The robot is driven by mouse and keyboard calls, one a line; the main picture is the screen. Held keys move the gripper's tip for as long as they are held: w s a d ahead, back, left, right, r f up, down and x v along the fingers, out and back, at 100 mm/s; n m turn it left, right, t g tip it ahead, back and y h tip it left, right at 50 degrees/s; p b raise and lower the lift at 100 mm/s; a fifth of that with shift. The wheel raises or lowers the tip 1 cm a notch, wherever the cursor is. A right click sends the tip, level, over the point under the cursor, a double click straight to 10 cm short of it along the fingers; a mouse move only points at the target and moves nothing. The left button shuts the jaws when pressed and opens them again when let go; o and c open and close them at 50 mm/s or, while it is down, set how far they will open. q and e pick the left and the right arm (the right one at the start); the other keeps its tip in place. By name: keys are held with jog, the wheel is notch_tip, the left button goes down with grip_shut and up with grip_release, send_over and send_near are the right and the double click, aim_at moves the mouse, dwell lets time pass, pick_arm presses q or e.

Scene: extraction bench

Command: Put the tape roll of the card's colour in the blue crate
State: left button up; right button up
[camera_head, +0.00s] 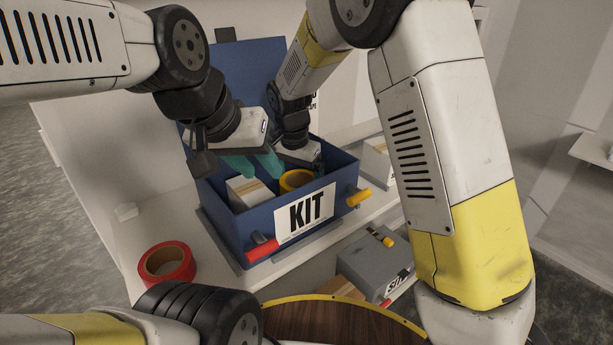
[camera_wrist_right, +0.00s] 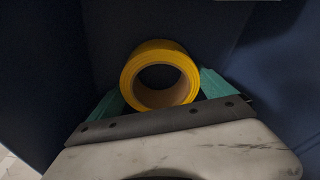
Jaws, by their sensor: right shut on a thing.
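The blue crate (camera_head: 232,227) stands open on the bench with a white KIT label on its front. A yellow tape roll (camera_head: 297,180) is inside it, in the right part. My right gripper (camera_head: 312,168) reaches down into the crate and is shut on this roll; the right wrist view shows the roll (camera_wrist_right: 160,54) between its teal fingers, with dark blue walls around. My left gripper (camera_head: 254,165) is over the crate's left part, its teal fingers apart and empty. A red tape roll (camera_head: 167,264) lies on the bench left of the crate. No coloured card is visible.
A white and tan box (camera_head: 248,193) sits inside the crate on the left. A grey case (camera_head: 368,265) is in front right of the crate. A round wooden top (camera_head: 330,322) with a yellow rim is nearest. Both grippers are close together above the crate.

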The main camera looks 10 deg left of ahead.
jog(key=shift+f, duration=0.65)
jog(key=shift+f, duration=0.15)
jog(key=o, duration=1.1)
notch_tip(320, 180, up, 12)
jog(key=s, duration=0.2)
jog(key=s+d+r+n+t+y, duration=0.1)
jog(key=s+d+r, duration=0.25)
jog(key=d, duration=0.35)
jog(key=s+d+r+n+t+y, duration=0.1)
jog(key=s+d+r, duration=0.1)
jog(key=s+d, duration=0.35)
jog(key=s+d+r+n+y, duration=0.1)
jog(key=s+d+r, duration=0.15)
jog(key=d, duration=0.55)
jog(key=s+d+t, duration=0.1)
jog(key=s, duration=0.1)
jog(key=s+d+n, duration=0.1)
jog(key=s+d, duration=0.1)
jog(key=s+d+f+n+t, duration=0.1)
jog(key=s, duration=0.2)
jog(key=shift+d+f+t, duration=0.1)
jog(key=shift+d+t, duration=0.05)
jog(key=shift+t, duration=0.15)
